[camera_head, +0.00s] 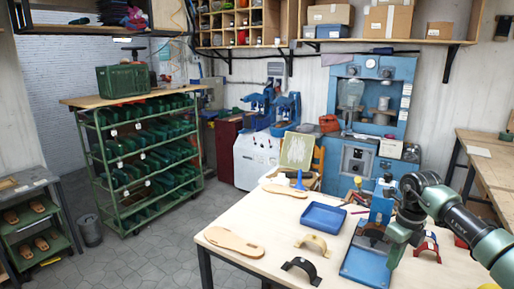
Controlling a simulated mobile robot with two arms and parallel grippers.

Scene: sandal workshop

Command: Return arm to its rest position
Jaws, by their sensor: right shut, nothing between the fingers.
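My right arm (470,228) comes in from the right edge and bends at a dark joint above the light worktable. From there it drops toward the table, and my right gripper (392,258) points down over the right part of the blue tray (362,262). The gripper is shut and empty. It hides part of the tray and what stands behind it. I cannot tell how high the fingertips are above the tray. My left gripper is not in view.
The worktable (285,225) carries a sandal sole (234,242), a blue bin (323,217), a beige arch (312,245), a black arch (301,269) and a red arch (428,250) close to my right gripper. A green rack (104,190) stands left. Grey floor (165,245) lies open between.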

